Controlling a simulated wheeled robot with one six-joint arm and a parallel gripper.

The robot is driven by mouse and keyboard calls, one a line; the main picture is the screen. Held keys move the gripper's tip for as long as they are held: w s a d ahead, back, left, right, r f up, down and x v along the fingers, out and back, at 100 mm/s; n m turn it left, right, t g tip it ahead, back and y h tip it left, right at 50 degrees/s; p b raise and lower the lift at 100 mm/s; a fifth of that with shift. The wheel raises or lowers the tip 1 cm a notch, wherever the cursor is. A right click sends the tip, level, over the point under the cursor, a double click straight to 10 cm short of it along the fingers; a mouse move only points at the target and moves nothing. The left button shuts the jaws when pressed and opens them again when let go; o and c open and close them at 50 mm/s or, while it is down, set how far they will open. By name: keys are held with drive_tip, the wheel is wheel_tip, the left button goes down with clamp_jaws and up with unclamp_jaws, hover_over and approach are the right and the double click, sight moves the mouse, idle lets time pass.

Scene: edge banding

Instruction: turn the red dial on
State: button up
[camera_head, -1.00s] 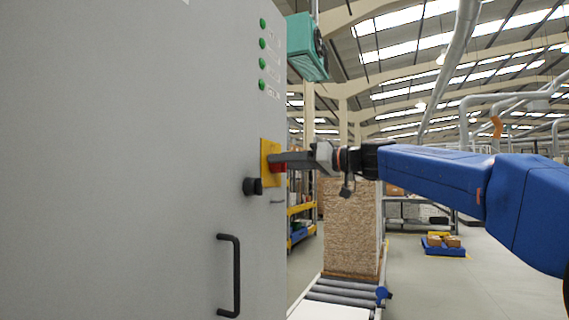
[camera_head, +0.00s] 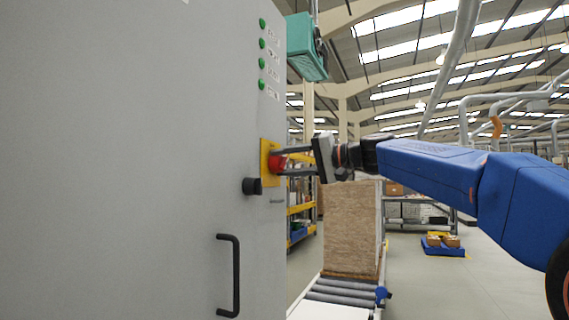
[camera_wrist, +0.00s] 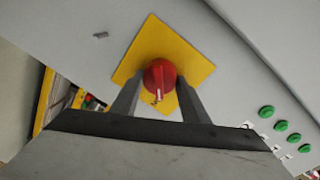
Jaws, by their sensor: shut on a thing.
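The red dial (camera_head: 277,162) sits on a yellow plate (camera_head: 265,150) on the grey cabinet's side. My gripper (camera_head: 283,163) reaches it from the right, with one finger above and one below the dial. In the wrist view the red dial (camera_wrist: 160,77) lies between the two fingertips (camera_wrist: 160,90) and the yellow plate (camera_wrist: 200,66) shows around it as a tilted square. The gripper is shut on the dial, and the fingers hide part of its sides.
The grey cabinet (camera_head: 120,150) fills the left. A black knob (camera_head: 252,186) and a black handle (camera_head: 236,275) stick out below the dial. Several green lamps (camera_head: 262,43) are above. A wood-coloured stack (camera_head: 351,230) stands on rollers (camera_head: 340,292) behind my gripper.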

drive_tip(key=m, duration=0.4)
drive_tip(key=shift+w+f+g, duration=0.1)
drive_tip(key=shift+g, duration=0.2)
drive_tip(key=shift+f+m, duration=0.1)
drive_tip(key=shift+m, duration=1.6)
drive_tip(key=o, duration=1.1)
drive_tip(key=shift+d, duration=0.1)
drive_tip(key=shift+c, duration=0.2)
drive_tip(key=v, duration=1.7)
drive_tip(key=shift+w+d, duration=0.15)
drive_tip(key=shift+d, duration=0.1)
